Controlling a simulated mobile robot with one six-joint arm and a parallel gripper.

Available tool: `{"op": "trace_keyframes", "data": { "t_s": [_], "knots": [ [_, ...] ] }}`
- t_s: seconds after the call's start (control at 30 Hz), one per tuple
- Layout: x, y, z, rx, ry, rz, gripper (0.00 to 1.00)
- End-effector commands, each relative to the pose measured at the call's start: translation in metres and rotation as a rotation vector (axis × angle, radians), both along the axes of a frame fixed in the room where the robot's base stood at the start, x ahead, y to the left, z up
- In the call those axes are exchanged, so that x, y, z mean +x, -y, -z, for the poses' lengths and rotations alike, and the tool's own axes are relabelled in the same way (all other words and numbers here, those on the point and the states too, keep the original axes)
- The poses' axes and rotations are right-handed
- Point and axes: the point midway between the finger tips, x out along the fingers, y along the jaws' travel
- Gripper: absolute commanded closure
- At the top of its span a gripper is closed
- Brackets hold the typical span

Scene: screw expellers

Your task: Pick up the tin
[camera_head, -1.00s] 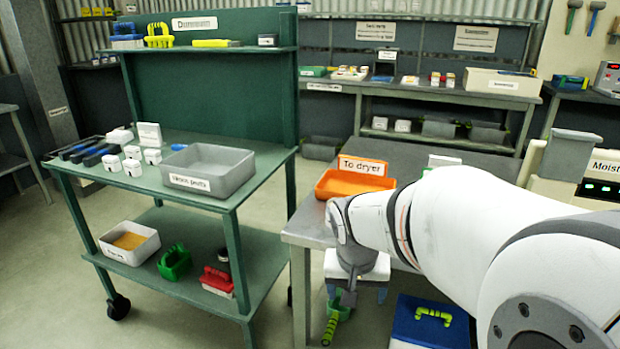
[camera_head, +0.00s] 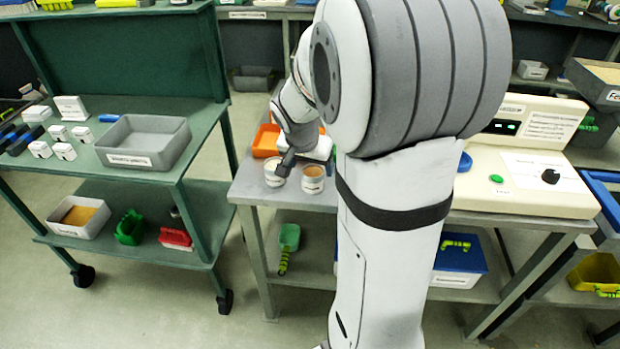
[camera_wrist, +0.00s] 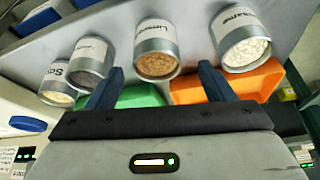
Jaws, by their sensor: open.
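Several grey tins with white labels stand in a row in the wrist view. The one labelled Linseed (camera_wrist: 157,52), with brown seed, lies between and beyond my two finger tips. A Sesame tin (camera_wrist: 241,40) with pale seed is on the right, and two more tins (camera_wrist: 90,60) (camera_wrist: 58,82) are on the left. In the head view two tins (camera_head: 275,175) (camera_head: 313,180) show near the table's front left corner; my arm hides the others. My gripper (camera_wrist: 162,76) is open and empty. One dark finger (camera_head: 287,163) shows by these two tins in the head view.
An orange tray (camera_wrist: 228,87) and a green tray (camera_wrist: 135,97) lie close to the tins. A cream meter (camera_head: 520,180) stands on the table to the right. A green shelf unit with a grey bin (camera_head: 145,145) is at the left, across a floor gap.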

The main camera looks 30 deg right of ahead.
Motion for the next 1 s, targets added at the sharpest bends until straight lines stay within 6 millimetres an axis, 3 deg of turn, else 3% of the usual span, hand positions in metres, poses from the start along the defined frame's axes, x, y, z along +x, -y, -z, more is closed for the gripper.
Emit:
{"op": "trace_keyframes", "data": {
  "t_s": [0.2, 0.53, 1.0],
  "knots": [
    [0.004, 0.008, 0.032, 0.000, -0.003, 0.000, 0.25],
    [0.006, 0.009, 0.037, 0.000, -0.001, -0.002, 0.25],
    [0.006, 0.009, 0.037, 0.001, -0.001, -0.003, 0.64]
  ]
}}
